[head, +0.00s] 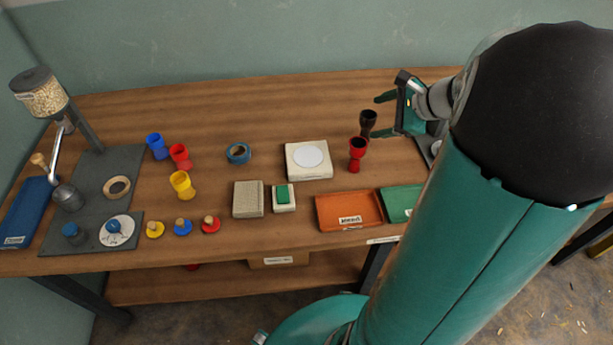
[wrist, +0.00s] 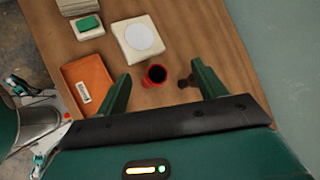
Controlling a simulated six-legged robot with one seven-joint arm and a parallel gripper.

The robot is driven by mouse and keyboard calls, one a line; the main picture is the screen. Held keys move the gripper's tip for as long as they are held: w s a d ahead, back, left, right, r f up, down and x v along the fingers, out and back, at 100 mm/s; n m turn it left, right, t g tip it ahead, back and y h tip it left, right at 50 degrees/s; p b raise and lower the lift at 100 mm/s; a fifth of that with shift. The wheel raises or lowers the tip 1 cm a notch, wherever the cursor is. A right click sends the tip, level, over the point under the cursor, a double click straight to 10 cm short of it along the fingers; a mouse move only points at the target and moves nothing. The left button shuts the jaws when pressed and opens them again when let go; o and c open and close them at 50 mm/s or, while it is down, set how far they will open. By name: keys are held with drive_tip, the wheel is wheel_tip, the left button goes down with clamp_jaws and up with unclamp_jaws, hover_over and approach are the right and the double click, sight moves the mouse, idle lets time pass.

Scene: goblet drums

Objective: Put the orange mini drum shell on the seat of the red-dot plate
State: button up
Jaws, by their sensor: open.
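No clearly orange drum shell stands out; the nearest in colour is a yellow-amber goblet shell (head: 182,184) at the left middle of the bench. No plate with a clear red dot can be made out; a small red disc with a wooden knob (head: 210,224) lies near the front edge. My gripper (head: 380,115) is open and empty at the right of the bench, far from the yellow shell. In the wrist view its fingers (wrist: 161,70) are spread, with a red goblet shell (wrist: 155,74) and a black one (wrist: 187,81) in view between them.
Blue (head: 157,146) and red (head: 180,156) shells stand behind the yellow one. A tape roll (head: 238,153), a white block with a round pad (head: 309,160) and an orange tray (head: 349,210) occupy the middle and right. The back strip is clear. A grain hopper (head: 42,92) stands left.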

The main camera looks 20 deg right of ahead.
drive_tip(key=s+a+r+n+g+h, duration=0.1)
drive_tip(key=s+a+n, duration=0.3)
drive_tip(key=a+n, duration=0.3)
drive_tip(key=s+a+r+n+g+h, duration=0.1)
drive_tip(key=s+a+r+n, duration=0.1)
drive_tip(key=s+a+n, duration=0.3)
drive_tip(key=s+a+r+n+g+h, duration=0.1)
drive_tip(key=s+a+n, duration=0.3)
drive_tip(key=a+n, duration=0.6)
drive_tip(key=a+r+h, duration=0.1)
drive_tip(key=a, duration=0.2)
drive_tip(key=shift+s+a+r+n, duration=0.25)
drive_tip(key=shift+s+a+n, duration=0.05)
drive_tip(key=shift+a+n, duration=0.1)
drive_tip(key=c, duration=0.7)
drive_tip(key=shift+c, duration=0.2)
